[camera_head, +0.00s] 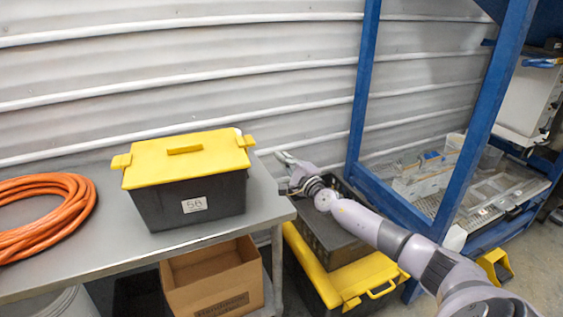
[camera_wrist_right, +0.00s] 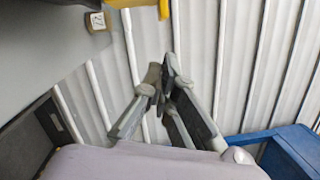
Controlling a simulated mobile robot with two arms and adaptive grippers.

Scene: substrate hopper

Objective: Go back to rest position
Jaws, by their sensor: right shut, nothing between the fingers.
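My right gripper (camera_head: 284,157) shows in the head view, its arm coming in from the lower right. It is shut and empty, just right of the grey table's right end and in front of the ribbed wall. In the right wrist view its fingers (camera_wrist_right: 166,75) meet at the tips with nothing between them. My left gripper is in neither view.
A black box with a yellow lid (camera_head: 186,162) stands on the grey table (camera_head: 130,249) beside an orange hose coil (camera_head: 84,203). A dark bin and yellow-lidded box (camera_head: 345,285) stand below my arm. A blue frame (camera_head: 362,85) rises at right. A cardboard box (camera_head: 215,280) sits under the table.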

